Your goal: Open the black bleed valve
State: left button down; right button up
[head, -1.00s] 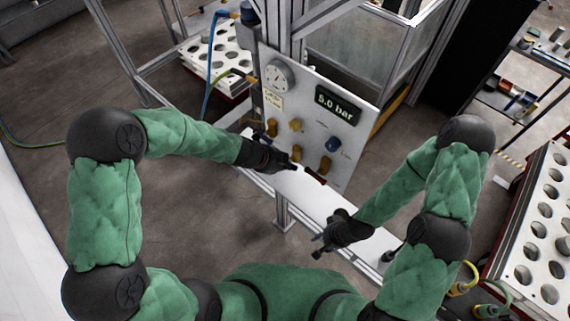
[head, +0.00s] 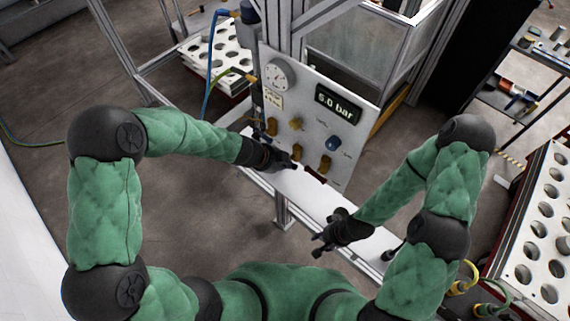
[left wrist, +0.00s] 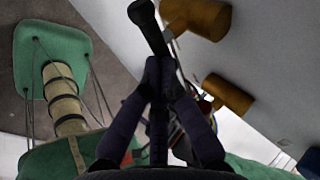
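The valve panel (head: 312,105) stands upright ahead. The black bleed valve (left wrist: 148,27) shows in the left wrist view as a black bar with a thicker rounded end. In the head view I cannot make it out apart from my dark gripper. My left gripper (head: 291,166) is at the panel's lower left; in the left wrist view its fingertips (left wrist: 160,68) have closed together around the black bar. Where the bar joins the panel is unclear. My right gripper (head: 318,243) is low, away from the panel, with its fingers apart and empty.
Several yellow knobs (head: 325,165) and a blue knob (head: 333,144) sit close by on the panel. A gauge (head: 279,74) and a bar display (head: 338,104) are above. A white ledge (head: 310,195) runs below.

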pick_arm(q)
jog(key=shift+s+f, duration=0.1)
jog(key=shift+f, duration=0.15)
jog(key=c, duration=1.1)
grip_release()
jog(key=shift+c, duration=0.2)
jog(key=shift+o, duration=0.4)
jog(key=shift+w+d, duration=0.2)
jog(key=shift+w, duration=0.2)
jog(key=v, duration=1.2)
